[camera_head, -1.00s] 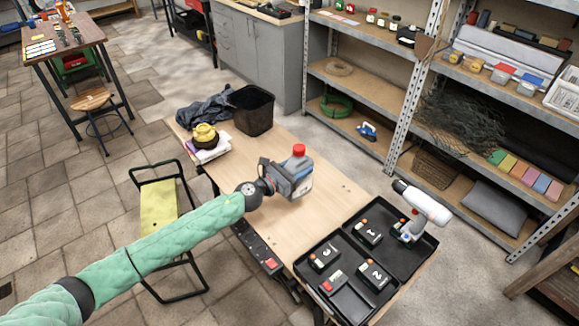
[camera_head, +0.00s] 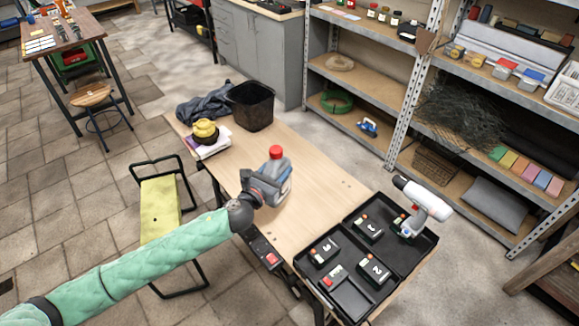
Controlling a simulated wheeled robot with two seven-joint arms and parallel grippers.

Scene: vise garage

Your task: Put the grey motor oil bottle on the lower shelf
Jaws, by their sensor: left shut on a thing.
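The grey motor oil bottle (camera_head: 280,172) with a red cap stands upright over the wooden workbench. My left gripper (camera_head: 266,188) is shut on it from the left side and partly hides its body. I cannot tell whether its base touches the bench top. The metal shelving stands at the back right. Its lower shelf (camera_head: 346,118) in the left bay holds a green hose coil and a blue tool. In the right bay the low shelf (camera_head: 452,187) holds a basket and a grey cushion. My right gripper is not in view.
The workbench (camera_head: 318,190) has bare wood right of the bottle. Black trays (camera_head: 341,285) with several battery packs and a white-and-grey drill (camera_head: 424,200) fill its near right end. A black bin (camera_head: 251,106), dark cloth and a yellow item sit at its far end. Floor separates bench and shelving.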

